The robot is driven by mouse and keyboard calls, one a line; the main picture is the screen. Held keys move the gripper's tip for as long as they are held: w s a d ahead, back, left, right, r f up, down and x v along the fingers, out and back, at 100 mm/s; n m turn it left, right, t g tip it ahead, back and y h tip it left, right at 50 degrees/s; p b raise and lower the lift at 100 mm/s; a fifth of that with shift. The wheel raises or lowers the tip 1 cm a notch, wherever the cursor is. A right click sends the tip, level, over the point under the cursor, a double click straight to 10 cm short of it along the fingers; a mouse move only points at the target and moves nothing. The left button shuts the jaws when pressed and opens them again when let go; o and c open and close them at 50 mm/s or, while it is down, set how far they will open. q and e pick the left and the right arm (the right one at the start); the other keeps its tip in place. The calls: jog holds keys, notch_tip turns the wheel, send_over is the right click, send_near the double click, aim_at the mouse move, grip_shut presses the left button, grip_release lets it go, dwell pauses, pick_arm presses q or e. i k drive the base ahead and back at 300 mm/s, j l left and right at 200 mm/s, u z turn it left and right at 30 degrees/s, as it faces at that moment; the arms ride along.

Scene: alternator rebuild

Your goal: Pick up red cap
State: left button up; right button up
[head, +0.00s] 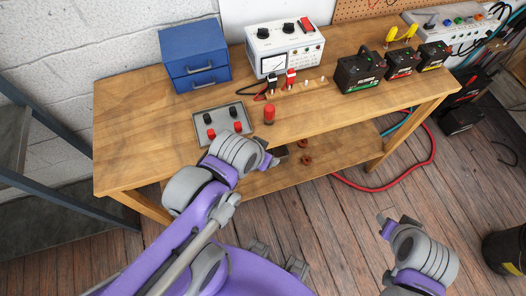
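A red cap (269,115) stands upright by itself on the wooden workbench, to the right of a shallow grey tray (197,133). Inside the tray are two more red caps, one at the front left (211,134) and one at the front right (238,127), with two black caps behind them. My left gripper (273,158) is at the bench's front edge, a little below the lone red cap in the picture and apart from it. Its fingers are too small and partly hidden to read. My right gripper (384,225) is over the floor at the lower right, away from the bench; its fingers are unclear.
Behind the caps are a blue drawer box (195,55), a white meter unit (284,48) and red and black clips with leads (280,80). Several black batteries (360,70) stand at the right. The bench front between caps and batteries is mostly clear. A lower shelf (300,172) lies below.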

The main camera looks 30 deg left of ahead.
aim_at(238, 124)
jog(key=u, duration=1.45)
jog(key=k+l+u, duration=0.15)
jog(key=l, duration=0.4)
jog(key=l+u, duration=0.1)
jog(key=l, duration=0.4)
